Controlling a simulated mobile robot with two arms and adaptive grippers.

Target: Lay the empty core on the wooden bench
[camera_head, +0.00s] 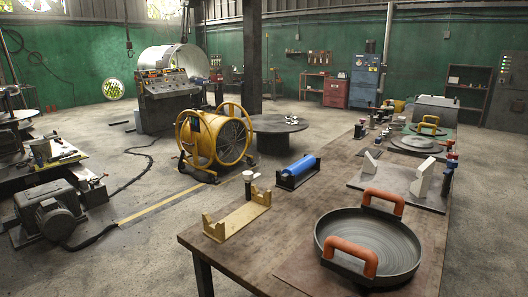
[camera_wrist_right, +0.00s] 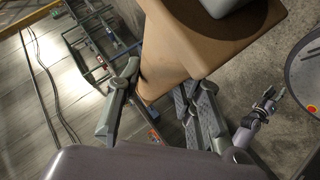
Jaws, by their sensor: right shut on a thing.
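My right gripper (camera_wrist_right: 160,110) shows in the right wrist view, its two grey fingers closed around a smooth brown cardboard-like piece (camera_wrist_right: 190,50), which looks like the empty core. The core is close to the camera and runs out of the top of the picture, so its ends are partly hidden. The wooden bench (camera_head: 225,265) fills the lower right of the head view. A light wooden cradle (camera_head: 237,220) stands empty on its near left part. A blue roll (camera_head: 299,168) lies in a dark cradle behind it. Neither gripper shows in the head view.
A round dark pan with orange handles (camera_head: 365,240) sits on the bench's near right. A grey plate with white uprights (camera_head: 405,185) and several small items stand farther back. Bare wood shows around the wooden cradle. A yellow drum fan (camera_head: 225,140) stands on the floor.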

